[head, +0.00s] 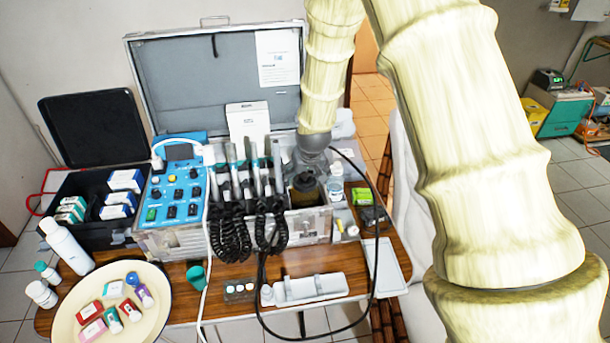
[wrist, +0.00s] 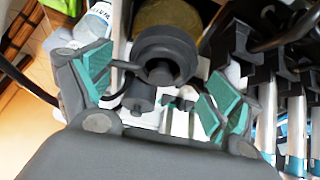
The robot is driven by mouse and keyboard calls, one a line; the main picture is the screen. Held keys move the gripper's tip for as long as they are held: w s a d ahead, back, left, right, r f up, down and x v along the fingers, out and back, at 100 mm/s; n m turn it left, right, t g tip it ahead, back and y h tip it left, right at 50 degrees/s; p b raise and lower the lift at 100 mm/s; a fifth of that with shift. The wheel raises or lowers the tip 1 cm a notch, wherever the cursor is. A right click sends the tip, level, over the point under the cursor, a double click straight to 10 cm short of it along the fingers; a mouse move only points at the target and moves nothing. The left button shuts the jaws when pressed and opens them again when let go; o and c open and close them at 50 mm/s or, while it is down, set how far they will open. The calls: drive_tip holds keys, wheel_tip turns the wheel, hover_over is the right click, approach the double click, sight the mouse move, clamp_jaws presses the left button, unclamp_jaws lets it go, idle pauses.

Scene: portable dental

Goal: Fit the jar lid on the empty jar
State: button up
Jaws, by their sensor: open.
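A dark grey round lid with a knob (wrist: 165,50) shows in the wrist view, between and just beyond my fingers. An olive-brown round surface (wrist: 168,14) lies right behind it, likely a jar. In the head view a brownish jar with a dark top (head: 306,190) stands in the right compartment of the open case, directly below my gripper (head: 305,165). I cannot tell whether the lid is seated on the jar. My gripper (wrist: 158,82) is open, its teal pads apart on either side of the lid's lower edge, with no clear contact.
Dental handpieces with coiled black cords (head: 240,200) stand close left of the jar. A white bottle (head: 336,182) stands to its right. A blue control panel (head: 175,195), a cream plate (head: 150,325) with small boxes and a white tray (head: 310,288) are farther off.

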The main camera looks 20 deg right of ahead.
drive_tip(key=d+v, duration=0.1)
drive_tip(key=v, duration=1)
drive_tip(key=shift+a+r, duration=0.35)
drive_tip(key=shift+a, duration=0.15)
drive_tip(key=shift+s, duration=0.15)
